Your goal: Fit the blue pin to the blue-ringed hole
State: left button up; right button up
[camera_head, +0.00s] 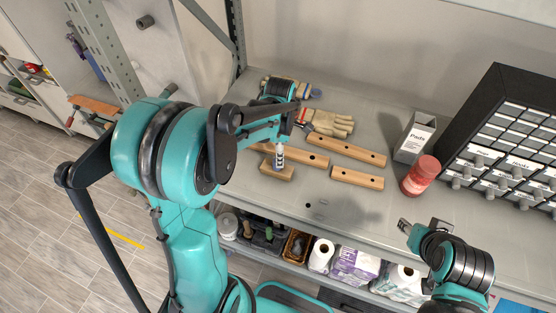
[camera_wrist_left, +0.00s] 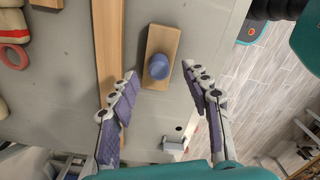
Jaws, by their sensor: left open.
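The blue pin (camera_wrist_left: 158,66) stands in a small wooden block (camera_wrist_left: 163,38), seen from above in the left wrist view. In the head view the block (camera_head: 277,172) lies on the grey shelf, and I cannot make out the pin behind my gripper. My left gripper (camera_wrist_left: 164,112) is open, its fingers to either side of the pin and nothing between them; it also shows in the head view (camera_head: 280,154) over the block. Wooden bars with dark holes lie nearby: one behind the block (camera_head: 315,160), one farther back (camera_head: 348,151), one to the right (camera_head: 357,179). No blue ring is discernible. My right gripper (camera_head: 405,227) is at the shelf's front right.
Work gloves (camera_head: 330,123) lie at the back. The shelf (camera_head: 345,215) is mostly clear in front of the bars. A rack upright (camera_head: 236,35) rises at back left.

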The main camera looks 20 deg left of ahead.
pick_arm(q)
jog(key=f, duration=0.5)
jog(key=shift+w+a+f+b, duration=0.1)
jog(key=shift+a+f+b, duration=0.1)
jog(key=shift+f+b, duration=0.1)
jog(key=shift+r, duration=0.1)
grip_shut()
